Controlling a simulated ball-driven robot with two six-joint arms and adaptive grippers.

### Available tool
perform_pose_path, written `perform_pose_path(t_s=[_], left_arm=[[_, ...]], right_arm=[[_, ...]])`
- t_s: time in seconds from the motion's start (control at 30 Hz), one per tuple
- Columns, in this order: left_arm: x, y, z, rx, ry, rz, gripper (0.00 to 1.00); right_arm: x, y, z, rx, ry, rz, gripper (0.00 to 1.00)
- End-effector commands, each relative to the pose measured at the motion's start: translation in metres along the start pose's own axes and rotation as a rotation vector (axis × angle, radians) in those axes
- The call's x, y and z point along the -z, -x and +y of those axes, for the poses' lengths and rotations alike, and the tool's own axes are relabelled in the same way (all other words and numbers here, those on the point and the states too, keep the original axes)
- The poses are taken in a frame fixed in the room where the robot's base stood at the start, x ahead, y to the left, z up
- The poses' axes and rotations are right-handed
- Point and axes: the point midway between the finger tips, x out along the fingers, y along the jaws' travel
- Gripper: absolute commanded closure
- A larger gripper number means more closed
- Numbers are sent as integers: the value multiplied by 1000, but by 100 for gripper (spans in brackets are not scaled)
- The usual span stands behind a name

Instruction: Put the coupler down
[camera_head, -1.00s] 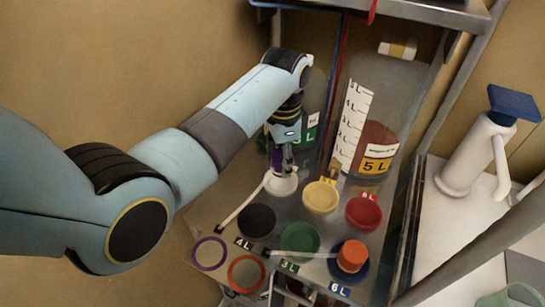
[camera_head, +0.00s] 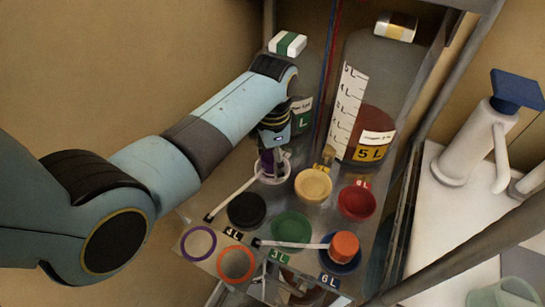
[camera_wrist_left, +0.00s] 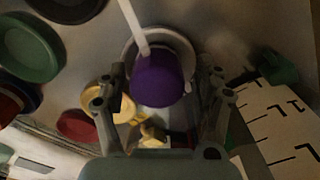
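The purple coupler (camera_wrist_left: 158,80), with a white tube (camera_wrist_left: 133,22) attached, stands in a round white dish (camera_wrist_left: 190,52) in the left wrist view. In the head view the coupler (camera_head: 267,163) is partly hidden by my left gripper, and its tube (camera_head: 230,193) runs down to the left. My left gripper (camera_wrist_left: 163,100) has its fingers spread on either side of the coupler, with visible gaps. It also shows in the head view (camera_head: 273,150), low over the white dish. My right gripper is in neither view.
Black (camera_head: 247,210), green (camera_head: 291,229), yellow (camera_head: 313,185) and red (camera_head: 357,202) dishes crowd the panel beside it. An orange coupler (camera_head: 344,246) sits on a blue dish. Large bottles, one marked 5 L (camera_head: 378,126), stand behind. Purple (camera_head: 198,243) and orange rings (camera_head: 237,264) lie front left.

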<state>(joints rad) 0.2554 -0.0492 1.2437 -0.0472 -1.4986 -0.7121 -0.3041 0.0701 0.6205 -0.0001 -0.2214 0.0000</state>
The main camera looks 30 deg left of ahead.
Motion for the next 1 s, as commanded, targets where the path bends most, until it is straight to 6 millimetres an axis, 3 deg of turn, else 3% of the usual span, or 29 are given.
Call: perform_pose_path(t_s=[0.2,0.33,0.73,1.0], left_arm=[[0,1,0,0,0,0,31],[1,12,0,2,0,2,31],[0,98,0,3,0,3,31],[0,123,0,-1,0,0,31]], right_arm=[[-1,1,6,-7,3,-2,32],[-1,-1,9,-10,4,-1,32],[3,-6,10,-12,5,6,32],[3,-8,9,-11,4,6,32]])
